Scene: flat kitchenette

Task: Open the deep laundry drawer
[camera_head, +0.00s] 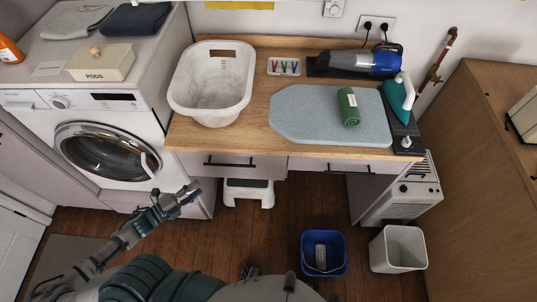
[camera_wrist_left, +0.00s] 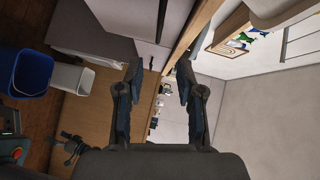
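Two pale drawer fronts sit under the wooden counter, both closed. The left drawer (camera_head: 268,167) has a black bar handle (camera_head: 230,164), and the right drawer (camera_head: 388,168) has another black handle (camera_head: 345,169). I cannot tell from the fronts which is the deep one. My left gripper (camera_head: 188,196) is below and left of the left drawer's handle, near the washing machine's lower right corner, apart from both. In the left wrist view its two fingers (camera_wrist_left: 160,72) are spread with nothing between them. A dark shape at lower left there may be my right gripper; its fingers are unclear.
The washing machine (camera_head: 105,150) stands left of the counter (camera_head: 225,140). A white step stool (camera_head: 248,190) is under the counter. A blue bucket (camera_head: 323,260) and a white bin (camera_head: 398,249) stand on the floor at right. A laundry basket (camera_head: 212,82) and ironing pad (camera_head: 300,118) lie on top.

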